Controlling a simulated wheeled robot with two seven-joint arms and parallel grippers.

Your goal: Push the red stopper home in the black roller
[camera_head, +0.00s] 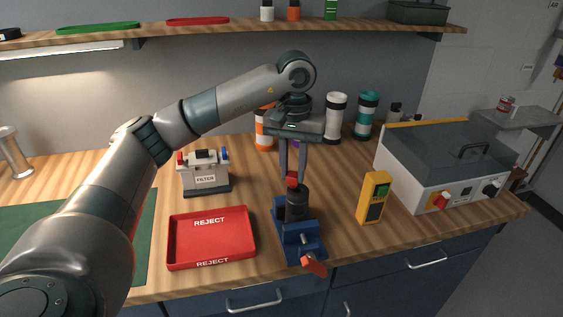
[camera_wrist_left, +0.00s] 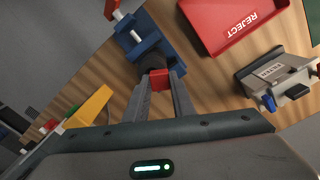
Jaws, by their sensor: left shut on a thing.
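The black roller (camera_head: 296,204) stands upright in the blue vise (camera_head: 299,242) on the wooden bench. The red stopper (camera_head: 292,180) is at the roller's top end, and part of it shows above the rim. My left gripper (camera_head: 292,182) points down over the roller, its fingers shut on the red stopper. In the left wrist view the red stopper (camera_wrist_left: 159,76) sits between the two fingertips, in line with the dark roller (camera_wrist_left: 150,60) beyond it. How deep the stopper sits is hidden. My right gripper is in neither view.
A red REJECT tray (camera_head: 211,250) lies left of the vise, with a FILTER box (camera_head: 204,178) behind it. A yellow control box (camera_head: 373,198) stands to the right, before a grey-lidded machine (camera_head: 445,165). Several tubes, one white (camera_head: 335,118), stand behind.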

